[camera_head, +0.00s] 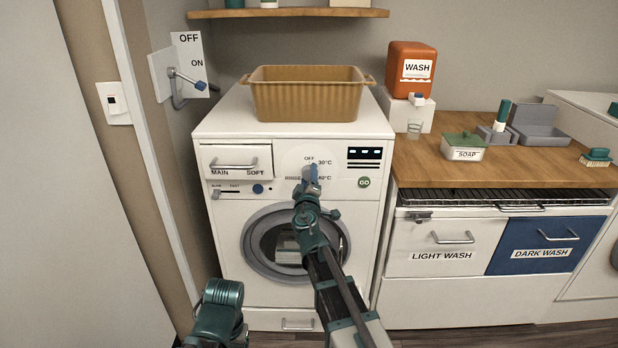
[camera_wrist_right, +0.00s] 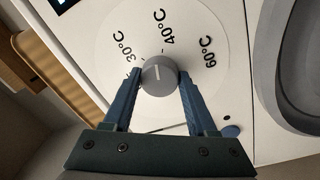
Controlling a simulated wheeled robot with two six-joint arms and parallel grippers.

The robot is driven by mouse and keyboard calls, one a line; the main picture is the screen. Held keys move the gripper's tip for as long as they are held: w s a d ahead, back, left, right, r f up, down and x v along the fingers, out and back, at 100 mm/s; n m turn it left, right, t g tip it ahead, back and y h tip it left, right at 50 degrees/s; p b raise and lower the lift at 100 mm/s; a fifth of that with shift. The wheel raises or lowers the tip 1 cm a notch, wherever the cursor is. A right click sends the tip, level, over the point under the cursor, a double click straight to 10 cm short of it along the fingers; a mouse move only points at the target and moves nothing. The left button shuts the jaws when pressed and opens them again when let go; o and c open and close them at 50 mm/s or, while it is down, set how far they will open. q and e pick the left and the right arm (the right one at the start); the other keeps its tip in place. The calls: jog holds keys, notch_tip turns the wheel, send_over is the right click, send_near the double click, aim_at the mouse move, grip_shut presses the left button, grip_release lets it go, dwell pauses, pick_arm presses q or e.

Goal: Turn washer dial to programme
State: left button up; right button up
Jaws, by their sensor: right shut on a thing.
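The white washer (camera_head: 285,290) stands in the middle of the head view. Its grey dial (camera_wrist_right: 158,75) is on a round white plate marked 30°C, 40°C and 60°C in the right wrist view. In the head view the dial is mostly hidden by my right gripper (camera_head: 309,177). My right gripper (camera_wrist_right: 156,88) is shut on the dial, one blue finger on each side. The pale line on the dial lies roughly toward the 40°C mark; its exact angle is hard to tell. Part of my left arm shows at the bottom left of the head view; its fingertips do not show.
A detergent drawer (camera_head: 236,162) is at the washer's upper left, and a green GO button (camera_head: 364,182) is right of the dial. A tan basket (camera_head: 305,95) stands on top. A wooden counter (camera_head: 545,155) is to the right.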

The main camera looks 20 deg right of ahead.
jog(key=shift+m, duration=0.4)
jog(key=o, duration=1.4)
jog(key=shift+c, duration=0.2)
jog(key=shift+s, duration=0.1)
